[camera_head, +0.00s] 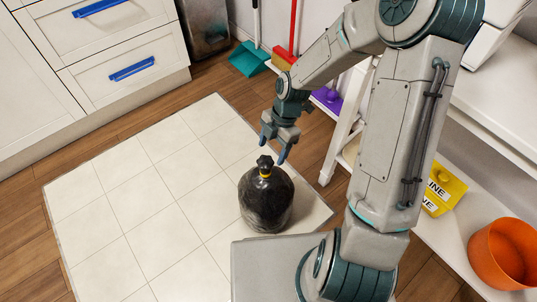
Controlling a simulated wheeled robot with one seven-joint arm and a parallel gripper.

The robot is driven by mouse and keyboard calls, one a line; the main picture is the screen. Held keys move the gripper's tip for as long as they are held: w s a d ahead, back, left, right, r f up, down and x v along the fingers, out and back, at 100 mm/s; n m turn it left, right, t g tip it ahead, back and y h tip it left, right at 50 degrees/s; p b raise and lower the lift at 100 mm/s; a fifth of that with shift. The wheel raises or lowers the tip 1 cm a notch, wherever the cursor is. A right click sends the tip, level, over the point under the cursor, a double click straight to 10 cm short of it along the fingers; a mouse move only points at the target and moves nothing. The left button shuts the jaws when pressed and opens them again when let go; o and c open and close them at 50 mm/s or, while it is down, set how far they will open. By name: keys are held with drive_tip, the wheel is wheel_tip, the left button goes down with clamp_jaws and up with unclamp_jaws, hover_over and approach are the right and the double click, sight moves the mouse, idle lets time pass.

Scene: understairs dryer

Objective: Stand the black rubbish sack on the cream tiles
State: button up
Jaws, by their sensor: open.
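The black rubbish sack (266,200) stands upright on the cream tiles (150,205), near their right side. It has a knotted top with a yellow tie around its neck. My gripper (273,150) is open and empty, just above and slightly right of the sack's knot. A small gap seems to show between the fingers and the knot, though depth is hard to judge from this one view. My base hides part of the tiles at the lower right.
White drawers with blue handles (132,69) stand at the upper left. A teal dustpan (248,59), a red-handled broom (291,40) and a dark bin (204,25) are at the back. A white shelf unit (490,105), a yellow box (444,191) and an orange bucket (502,254) are right. The left tiles are clear.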

drive_tip(key=s+d+r+m+t+h, duration=0.1)
drive_tip(key=s+d+r+m, duration=0.3)
drive_tip(key=r+m, duration=0.5)
drive_tip(key=s+d+r+m+t+h, duration=0.1)
drive_tip(key=s+d+r+m+t, duration=0.1)
drive_tip(key=s+d+r+m, duration=0.3)
drive_tip(key=s+r+m, duration=0.4)
drive_tip(key=r+m, duration=0.1)
drive_tip(key=m, duration=0.5)
drive_tip(key=shift+s+d+m+h+p, duration=0.15)
drive_tip(key=shift+d+m+h+p, duration=0.15)
drive_tip(key=shift+h, duration=0.1)
